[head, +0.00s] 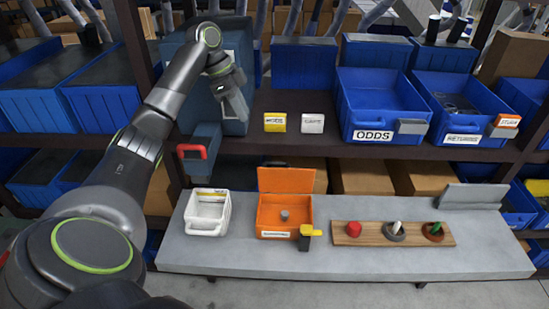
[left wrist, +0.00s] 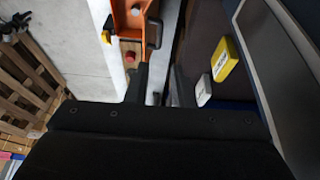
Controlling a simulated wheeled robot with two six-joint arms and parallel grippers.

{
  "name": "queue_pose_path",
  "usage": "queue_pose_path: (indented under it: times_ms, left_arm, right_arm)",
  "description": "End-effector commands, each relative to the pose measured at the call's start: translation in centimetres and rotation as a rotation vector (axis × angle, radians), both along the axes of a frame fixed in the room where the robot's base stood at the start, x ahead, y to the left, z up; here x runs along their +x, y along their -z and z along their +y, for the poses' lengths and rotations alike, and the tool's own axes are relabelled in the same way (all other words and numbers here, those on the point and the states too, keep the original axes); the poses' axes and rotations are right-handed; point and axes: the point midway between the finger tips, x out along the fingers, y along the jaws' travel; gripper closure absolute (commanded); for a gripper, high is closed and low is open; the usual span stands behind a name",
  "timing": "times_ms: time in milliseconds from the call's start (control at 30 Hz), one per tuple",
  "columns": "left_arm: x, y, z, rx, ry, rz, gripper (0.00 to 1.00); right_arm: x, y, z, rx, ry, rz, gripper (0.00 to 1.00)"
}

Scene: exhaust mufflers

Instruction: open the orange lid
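The orange box (head: 268,222) stands on the grey bench, with a small grey round object (head: 284,215) inside. Its orange lid (head: 287,181) stands raised, close to upright, along the back edge. My left gripper (head: 238,108) is above and left of the box, in front of a large blue-grey case, and apart from the lid. In the left wrist view its two dark fingers (left wrist: 157,88) are apart with nothing seen between them. Part of the orange box (left wrist: 128,18) shows beyond them at the top. My right gripper is not in view.
A white basket (head: 208,213) is left of the box. A yellow-and-black object (head: 307,236) is at its front right. A wooden board (head: 370,240) with a red knob is to the right. Blue bins (head: 380,105) and small yellow and white boxes stand on the shelf behind.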

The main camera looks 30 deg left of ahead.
Motion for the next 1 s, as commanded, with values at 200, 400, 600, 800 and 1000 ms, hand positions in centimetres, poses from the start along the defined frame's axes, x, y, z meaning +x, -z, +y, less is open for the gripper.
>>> queue_pose_path:
  times_ms: [200, 400, 600, 800, 1000]
  left_arm:
    - [0.4, 2.2, -0.9, -0.002, 0.007, 0.002, 0.78]
    - [1.2, 6.1, -2.4, -0.003, 0.004, 0.003, 0.78]
    - [2.0, 10.1, -3.9, -0.003, 0.004, 0.003, 0.78]
    - [2.7, 13.6, -5.1, -0.002, 0.003, 0.001, 0.78]
    - [3.1, 15.5, -5.7, 0.0, 0.002, -0.001, 0.78]
  right_arm:
    - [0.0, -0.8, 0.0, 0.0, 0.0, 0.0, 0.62]
    - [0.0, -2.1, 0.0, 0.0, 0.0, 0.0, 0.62]
    - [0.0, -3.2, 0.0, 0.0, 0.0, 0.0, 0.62]
    - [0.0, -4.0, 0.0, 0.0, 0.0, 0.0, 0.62]
    - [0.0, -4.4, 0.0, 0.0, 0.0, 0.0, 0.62]
